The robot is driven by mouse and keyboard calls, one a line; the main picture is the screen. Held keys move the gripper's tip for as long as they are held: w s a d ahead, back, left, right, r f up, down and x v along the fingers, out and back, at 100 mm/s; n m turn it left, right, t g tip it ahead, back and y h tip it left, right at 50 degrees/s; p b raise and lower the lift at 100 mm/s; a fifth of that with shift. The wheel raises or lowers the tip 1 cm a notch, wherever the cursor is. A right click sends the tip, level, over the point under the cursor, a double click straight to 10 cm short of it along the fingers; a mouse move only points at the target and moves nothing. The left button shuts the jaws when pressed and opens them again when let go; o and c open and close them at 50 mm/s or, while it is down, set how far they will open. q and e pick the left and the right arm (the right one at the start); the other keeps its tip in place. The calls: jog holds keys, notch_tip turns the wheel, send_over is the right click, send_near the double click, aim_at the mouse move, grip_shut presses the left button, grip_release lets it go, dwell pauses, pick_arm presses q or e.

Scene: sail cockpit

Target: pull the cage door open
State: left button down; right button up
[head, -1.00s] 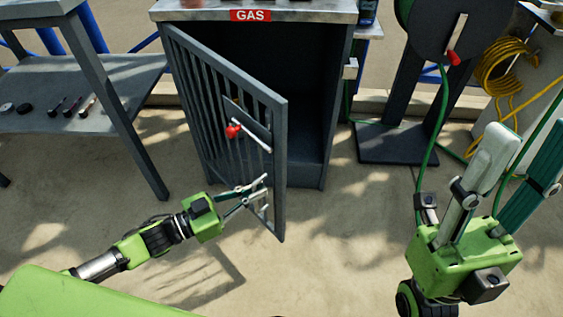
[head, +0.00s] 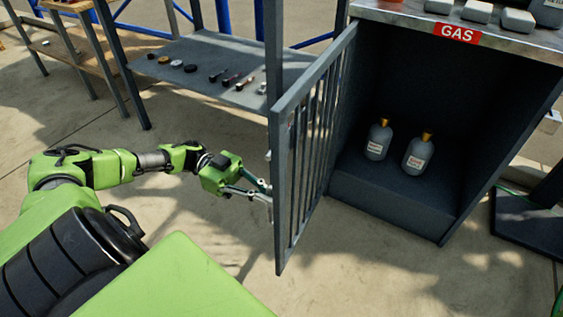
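The grey barred cage door (head: 312,150) stands swung wide open on the left of the cabinet marked GAS (head: 362,230). Its outer face is turned left, almost edge-on to me. My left gripper (head: 264,190) is at the outer face near the door's free edge, with its fingers close together on the door handle. The handle is mostly hidden by the fingers and the door edge. Inside the cabinet, two grey bottles with yellow caps, one (head: 378,140) and another (head: 417,153), stand upright. My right gripper is out of view.
A grey shelf table (head: 200,55) with small discs and tools stands behind the door on the left. A wooden bench (head: 60,60) is farther back. Several grey containers sit on the cabinet top. The floor before the cabinet is clear.

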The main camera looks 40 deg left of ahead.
pick_arm(q)
jog(key=shift+s+a+f, duration=0.1)
jog(key=shift+a, duration=0.5)
jog(key=c, duration=2.2)
grip_release()
jog(key=shift+s+a, duration=0.25)
jog(key=shift+a, duration=1.75)
jog(key=shift+s+a, duration=0.3)
jog(key=shift+a, duration=1.65)
jog(key=shift+s+a, duration=0.25)
jog(key=shift+a, duration=1.75)
